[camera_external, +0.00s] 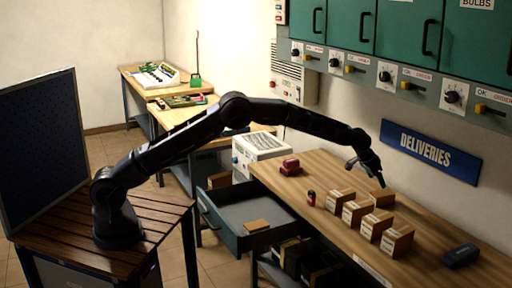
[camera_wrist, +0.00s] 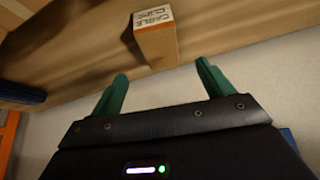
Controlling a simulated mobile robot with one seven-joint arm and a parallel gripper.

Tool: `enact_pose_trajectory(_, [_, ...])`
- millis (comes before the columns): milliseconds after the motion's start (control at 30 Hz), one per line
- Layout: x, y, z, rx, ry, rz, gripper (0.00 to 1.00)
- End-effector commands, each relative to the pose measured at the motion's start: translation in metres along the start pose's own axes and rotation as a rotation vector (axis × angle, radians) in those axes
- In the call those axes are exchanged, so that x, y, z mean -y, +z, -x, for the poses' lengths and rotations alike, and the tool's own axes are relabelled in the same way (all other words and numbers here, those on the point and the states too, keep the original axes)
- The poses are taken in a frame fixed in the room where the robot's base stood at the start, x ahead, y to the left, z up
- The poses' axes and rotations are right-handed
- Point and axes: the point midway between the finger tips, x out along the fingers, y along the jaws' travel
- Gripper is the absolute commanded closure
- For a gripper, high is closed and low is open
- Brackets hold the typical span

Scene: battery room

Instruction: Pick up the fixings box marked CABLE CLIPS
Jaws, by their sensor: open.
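The fixings box marked CABLE CLIPS (camera_wrist: 157,42) shows in the wrist view, a small brown box with a white label, at the top middle. My gripper (camera_wrist: 161,71) has two green fingers spread apart, with the box in line with the gap between them and nothing held. In the external view my gripper (camera_external: 368,168) is above the wooden bench, just behind a group of small brown boxes with white labels (camera_external: 376,222). Their labels are too small to read there, so I cannot tell which is CABLE CLIPS.
The bench (camera_external: 310,170) also carries a red object (camera_external: 290,167), a small red-and-black item (camera_external: 311,198) and a dark case (camera_external: 461,255). An open drawer (camera_external: 245,212) juts out at the front. Green cabinets (camera_external: 400,30) and a DELIVERIES sign (camera_external: 430,150) are on the wall behind.

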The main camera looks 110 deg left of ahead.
Motion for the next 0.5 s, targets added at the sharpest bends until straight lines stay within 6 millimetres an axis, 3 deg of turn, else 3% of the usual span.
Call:
enact_pose_trajectory(233, [0.0,0.001,-0.033,0.002,0.0,0.0,0.2])
enact_pose_trajectory(500, [0.0,0.0,-0.047,0.001,0.0,-0.001,0.2])
